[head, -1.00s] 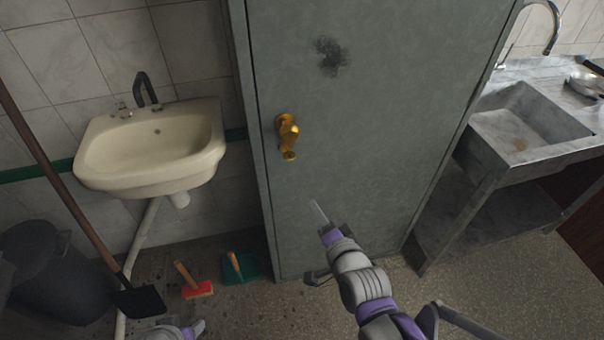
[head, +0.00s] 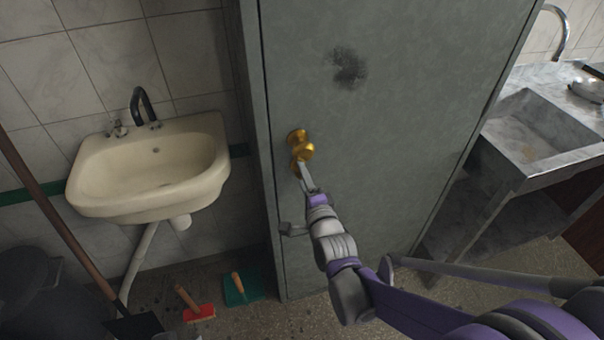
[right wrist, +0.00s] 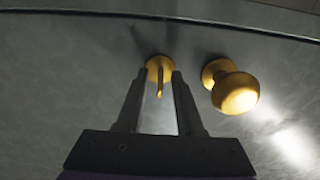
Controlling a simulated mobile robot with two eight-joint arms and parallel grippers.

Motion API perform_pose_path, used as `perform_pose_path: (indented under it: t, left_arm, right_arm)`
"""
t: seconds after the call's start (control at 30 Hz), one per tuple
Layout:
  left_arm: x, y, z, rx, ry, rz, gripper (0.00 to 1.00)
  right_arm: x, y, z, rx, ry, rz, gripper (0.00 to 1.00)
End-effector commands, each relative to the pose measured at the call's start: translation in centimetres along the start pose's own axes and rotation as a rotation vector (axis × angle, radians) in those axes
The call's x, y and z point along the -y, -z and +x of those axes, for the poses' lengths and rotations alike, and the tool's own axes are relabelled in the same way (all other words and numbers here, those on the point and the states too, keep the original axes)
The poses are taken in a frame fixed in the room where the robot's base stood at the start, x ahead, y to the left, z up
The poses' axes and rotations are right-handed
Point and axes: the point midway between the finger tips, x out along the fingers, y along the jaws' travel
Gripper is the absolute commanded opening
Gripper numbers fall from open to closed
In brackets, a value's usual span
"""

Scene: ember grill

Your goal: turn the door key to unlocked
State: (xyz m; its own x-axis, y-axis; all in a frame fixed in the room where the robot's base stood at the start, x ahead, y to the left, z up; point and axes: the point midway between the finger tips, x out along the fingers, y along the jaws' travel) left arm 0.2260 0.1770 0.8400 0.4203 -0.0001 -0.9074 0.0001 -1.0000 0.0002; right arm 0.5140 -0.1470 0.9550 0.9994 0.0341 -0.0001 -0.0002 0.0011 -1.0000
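The gold door key (right wrist: 159,88) sticks out of a round gold plate (right wrist: 158,66) on the grey door (head: 390,120). In the right wrist view the key looks narrow and runs up and down in the picture. My right gripper (right wrist: 159,76) is open, with one finger on each side of the key and a gap to both. In the head view the right gripper (head: 304,172) is just below the gold knob (head: 303,150) and hides the key. The knob also shows in the right wrist view (right wrist: 236,92), right of the key. My left gripper is out of view.
A cream washbasin (head: 150,170) is on the tiled wall left of the door. A stone sink (head: 535,130) is on the right. A red brush (head: 200,312) and a green dustpan (head: 242,288) lie on the floor below the door's left side.

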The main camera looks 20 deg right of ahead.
Motion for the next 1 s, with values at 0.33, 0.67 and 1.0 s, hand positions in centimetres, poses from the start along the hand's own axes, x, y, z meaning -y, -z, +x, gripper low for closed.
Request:
perform_pose_path:
  t: [0.33, 0.67, 1.0]
  left_arm:
    - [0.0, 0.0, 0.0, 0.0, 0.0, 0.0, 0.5]
    - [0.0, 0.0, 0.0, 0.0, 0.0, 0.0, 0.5]
    - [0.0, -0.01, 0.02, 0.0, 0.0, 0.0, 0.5]
  right_arm:
    - [-0.02, 0.0, 0.45, 0.0, 0.0, -0.001, 0.36]
    - [-0.02, 0.0, 0.43, 0.0, 0.0, -0.001, 0.0]
    - [-0.02, -0.01, 0.42, 0.0, 0.0, -0.015, 0.0]
